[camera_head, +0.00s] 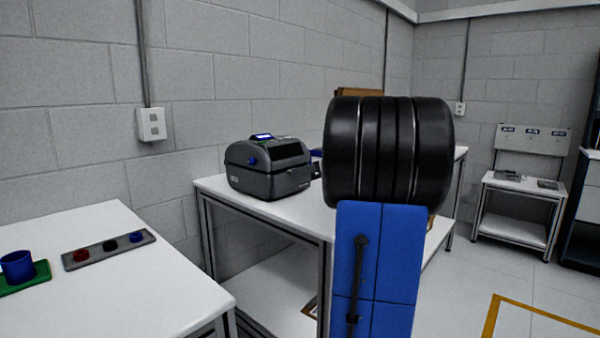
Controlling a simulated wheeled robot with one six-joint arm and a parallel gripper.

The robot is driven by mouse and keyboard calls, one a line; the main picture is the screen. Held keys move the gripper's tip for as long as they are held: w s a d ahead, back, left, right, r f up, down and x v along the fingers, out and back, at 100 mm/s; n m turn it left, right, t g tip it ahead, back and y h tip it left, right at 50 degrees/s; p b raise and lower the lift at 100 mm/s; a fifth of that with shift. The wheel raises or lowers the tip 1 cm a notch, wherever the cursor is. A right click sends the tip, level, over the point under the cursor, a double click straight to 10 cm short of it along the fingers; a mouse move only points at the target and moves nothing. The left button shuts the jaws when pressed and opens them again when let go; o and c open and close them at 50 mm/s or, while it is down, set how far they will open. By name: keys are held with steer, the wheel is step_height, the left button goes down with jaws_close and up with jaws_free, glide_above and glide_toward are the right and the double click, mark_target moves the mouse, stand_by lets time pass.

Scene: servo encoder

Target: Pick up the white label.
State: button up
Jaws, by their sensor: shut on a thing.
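I do not see a white label in the camera_head view. A dark grey label printer (268,168) with a small lit blue screen on top stands on the white table (318,219) in the middle. My arm, a blue link topped by a thick black cylinder, fills the right centre and hides part of that table. My gripper is not visible, so what its jaws hold cannot be seen.
At left, a white table (130,280) carries a grey strip (95,254) with red, black and blue round parts, and a blue cup (17,266) on a green tray (41,276). A small white stand (523,193) is at far right.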

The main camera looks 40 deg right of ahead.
step_height(320, 180, up, 10)
stand_by(0.6)
